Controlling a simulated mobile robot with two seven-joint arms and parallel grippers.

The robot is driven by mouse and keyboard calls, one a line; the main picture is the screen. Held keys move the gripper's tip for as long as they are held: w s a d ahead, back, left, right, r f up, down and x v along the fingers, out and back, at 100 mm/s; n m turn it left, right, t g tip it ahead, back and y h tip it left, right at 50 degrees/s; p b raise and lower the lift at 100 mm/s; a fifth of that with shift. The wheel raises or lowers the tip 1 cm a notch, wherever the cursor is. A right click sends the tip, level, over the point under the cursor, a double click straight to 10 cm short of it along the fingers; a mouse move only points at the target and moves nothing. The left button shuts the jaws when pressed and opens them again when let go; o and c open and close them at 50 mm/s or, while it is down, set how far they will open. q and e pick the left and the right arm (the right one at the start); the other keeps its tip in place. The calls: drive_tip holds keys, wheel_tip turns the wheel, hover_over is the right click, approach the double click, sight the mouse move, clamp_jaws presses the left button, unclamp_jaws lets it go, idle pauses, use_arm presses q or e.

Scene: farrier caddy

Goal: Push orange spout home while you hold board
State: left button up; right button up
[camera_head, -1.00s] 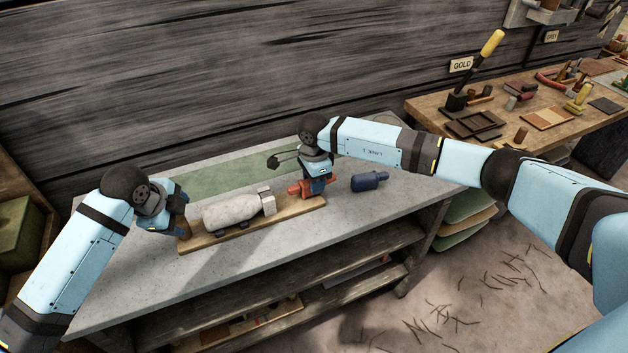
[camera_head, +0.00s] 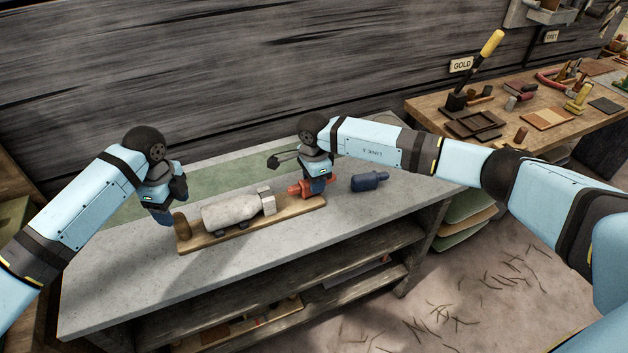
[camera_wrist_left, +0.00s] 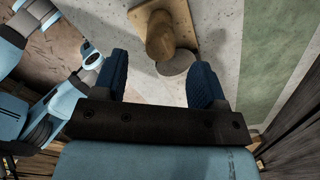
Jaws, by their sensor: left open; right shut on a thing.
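The wooden board (camera_head: 243,231) lies on the grey bench top, with a brown peg (camera_head: 181,227) standing at its left end. The peg and board end also show in the left wrist view (camera_wrist_left: 160,36). A pale grey bottle-shaped body (camera_head: 231,212) lies along the board, with a light square block (camera_head: 267,201) at its right end. The orange spout (camera_head: 296,188) is at the board's right end, partly hidden by my right gripper (camera_head: 318,186), which is shut on it. Whether spout and block touch is unclear. My left gripper (camera_head: 169,208) is open and empty, just left of the peg.
A dark blue bottle-shaped piece (camera_head: 369,181) lies on the bench right of the board. A green strip (camera_head: 228,173) runs along the back of the bench. A wooden side table (camera_head: 545,110) with tools stands at the right. The bench front is clear.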

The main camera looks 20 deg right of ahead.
sight(177, 216)
use_arm(q)
drive_tip(key=shift+f, duration=3.2)
clamp_jaws()
